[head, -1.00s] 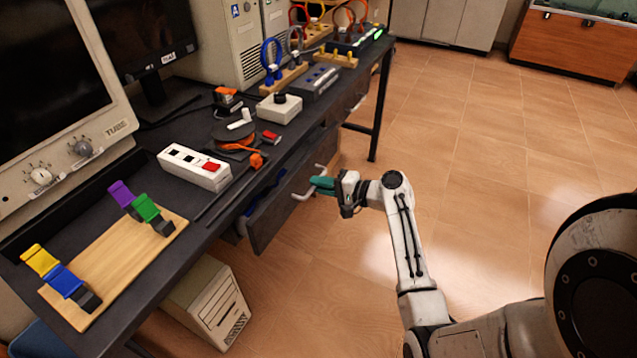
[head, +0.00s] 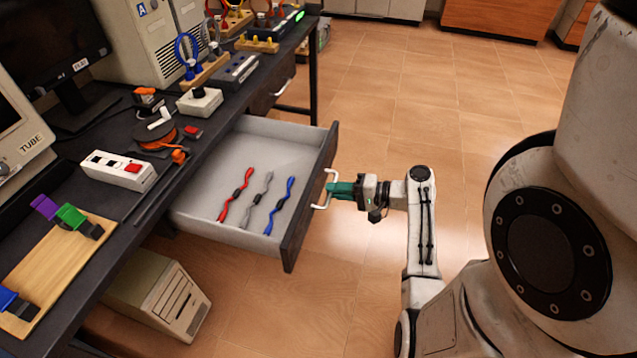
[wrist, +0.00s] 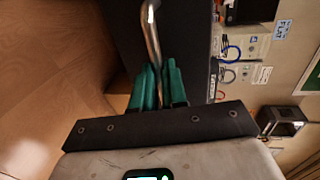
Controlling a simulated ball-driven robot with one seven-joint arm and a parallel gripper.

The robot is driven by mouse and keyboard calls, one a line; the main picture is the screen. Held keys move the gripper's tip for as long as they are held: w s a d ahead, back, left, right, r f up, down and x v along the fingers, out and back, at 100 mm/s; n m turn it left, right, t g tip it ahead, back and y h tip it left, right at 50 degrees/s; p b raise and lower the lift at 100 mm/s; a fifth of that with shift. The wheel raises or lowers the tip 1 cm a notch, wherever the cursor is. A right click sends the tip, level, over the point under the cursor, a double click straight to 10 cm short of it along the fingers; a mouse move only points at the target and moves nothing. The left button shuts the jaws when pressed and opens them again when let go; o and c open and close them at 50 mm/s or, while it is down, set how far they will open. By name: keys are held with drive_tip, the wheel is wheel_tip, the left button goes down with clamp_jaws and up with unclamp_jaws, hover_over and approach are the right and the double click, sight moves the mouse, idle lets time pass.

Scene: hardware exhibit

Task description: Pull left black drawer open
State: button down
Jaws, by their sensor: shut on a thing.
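The left black drawer (head: 310,196) stands far out from the desk in the head view, with its pale inside showing. A red, a grey and a blue cable lie in it. Its silver bar handle (head: 322,190) is on the front face and also shows in the wrist view (wrist: 152,35). My gripper (head: 336,190) has green fingers and is shut on the handle; in the wrist view the fingers (wrist: 157,85) close around the bar from both sides.
The black desk (head: 135,215) carries a white power strip (head: 118,170), an orange spool (head: 157,134) and a wooden board (head: 40,255) with coloured clips. A beige computer case (head: 158,295) stands under the desk. The tiled floor on the right is clear.

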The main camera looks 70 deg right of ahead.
drive_tip(key=shift+f+v, duration=0.15)
drive_tip(key=shift+v, duration=0.65)
drive_tip(key=shift+f+v, duration=0.2)
drive_tip(key=shift+v, duration=0.55)
drive_tip(key=shift+s, duration=0.1)
drive_tip(key=c, duration=1.2)
unclamp_jaws()
drive_tip(key=shift+o, duration=0.2)
drive_tip(key=v, duration=1)
drive_tip(key=shift+s, duration=0.35)
drive_tip(key=shift+r, duration=0.1)
